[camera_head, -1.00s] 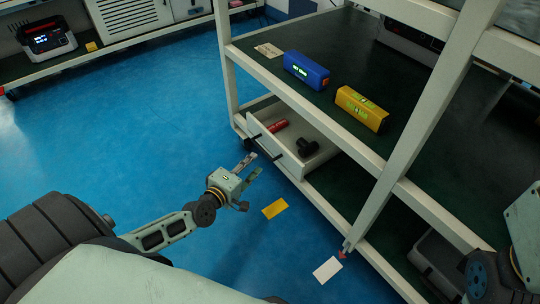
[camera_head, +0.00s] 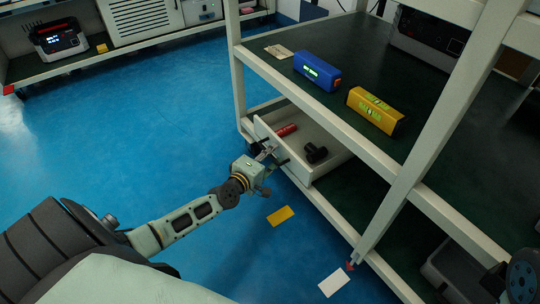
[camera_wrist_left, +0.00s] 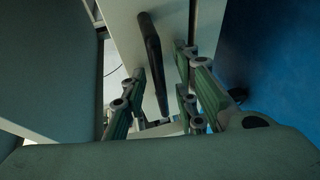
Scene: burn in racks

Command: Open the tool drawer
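The tool drawer (camera_head: 318,170) is a white box under the rack's upper shelf. It stands partly pulled out, with a red tool (camera_head: 287,130) and a black tool (camera_head: 316,153) inside. My left gripper (camera_head: 270,153) is at the outer face of the drawer front and partly hides it. In the left wrist view a dark bar handle (camera_wrist_left: 151,50) on the pale drawer front runs between the fingers of my left gripper (camera_wrist_left: 160,85). The fingers are apart, with gaps beside the handle. My right gripper is out of view.
A blue box (camera_head: 317,70) and a yellow box (camera_head: 375,110) sit on the rack's dark upper shelf (camera_head: 330,98). A rack post (camera_head: 413,165) stands right of the drawer. A yellow card (camera_head: 280,216) and a white card (camera_head: 334,283) lie on the open blue floor.

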